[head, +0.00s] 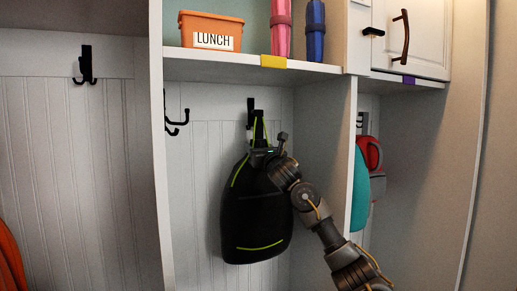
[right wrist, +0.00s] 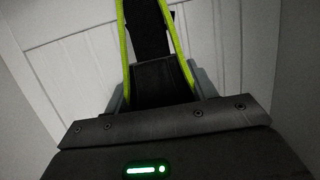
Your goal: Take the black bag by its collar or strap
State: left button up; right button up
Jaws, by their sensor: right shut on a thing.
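The black bag (head: 255,218) with lime-green trim hangs upright against the back panel of the middle cubby. Its top strap (head: 259,128) loops up to a black wall hook (head: 251,104). My right gripper (head: 262,153) is at the top of the bag, just below the hook, and is shut on the bag's strap. In the right wrist view, the black strap with lime-green edges (right wrist: 150,45) runs down between the grey fingers (right wrist: 155,90). The fingertips are partly hidden by the strap and bag. My left gripper is not in view.
A shelf (head: 215,66) above the bag holds an orange lunch box (head: 210,32) and two rolled or bottle-like items, pink (head: 281,28) and blue (head: 315,30). Cubby dividers (head: 340,150) stand on both sides. A teal item (head: 360,190) and a red item (head: 369,152) hang at the right.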

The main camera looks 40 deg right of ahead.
aim_at(259, 139)
jog(key=shift+r, duration=0.25)
jog(key=shift+r+p, duration=1.25)
jog(key=shift+r, duration=0.05)
jog(key=shift+r+b+v, duration=0.25)
jog(key=shift+b+v, duration=0.15)
jog(key=shift+v, duration=0.8)
jog(key=shift+s+a+b, duration=0.1)
jog(key=shift+s+a, duration=0.15)
jog(key=shift+s, duration=0.6)
jog(key=shift+s+a+b, duration=0.1)
jog(key=shift+s+a, duration=0.15)
jog(key=shift+s, duration=0.6)
jog(key=shift+s+a+b, duration=0.1)
jog(key=shift+s+a, duration=0.15)
jog(key=shift+s, duration=0.6)
